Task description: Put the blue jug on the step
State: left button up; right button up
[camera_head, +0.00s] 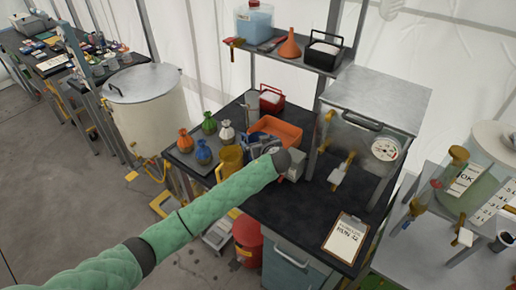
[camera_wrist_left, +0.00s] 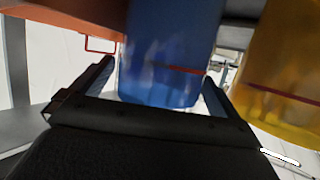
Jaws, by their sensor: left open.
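The blue jug (camera_wrist_left: 170,50) fills the middle of the left wrist view, with a short red line on its side. My left gripper (camera_wrist_left: 158,75) is open, with one finger on each side of the jug's lower part; I cannot tell whether they touch it. I cannot pick out the step with certainty.
An orange tray (camera_head: 287,132) lies behind the arm's end. A metal box with a gauge (camera_head: 372,115) and a clipboard (camera_head: 345,238) are on the right. A raised shelf (camera_head: 318,63) holds containers.

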pick_arm(q)
jog(key=shift+w, duration=0.1)
jog(key=c, duration=1.2)
jog(key=shift+c, duration=0.8)
jog(key=shift+r, duration=0.1)
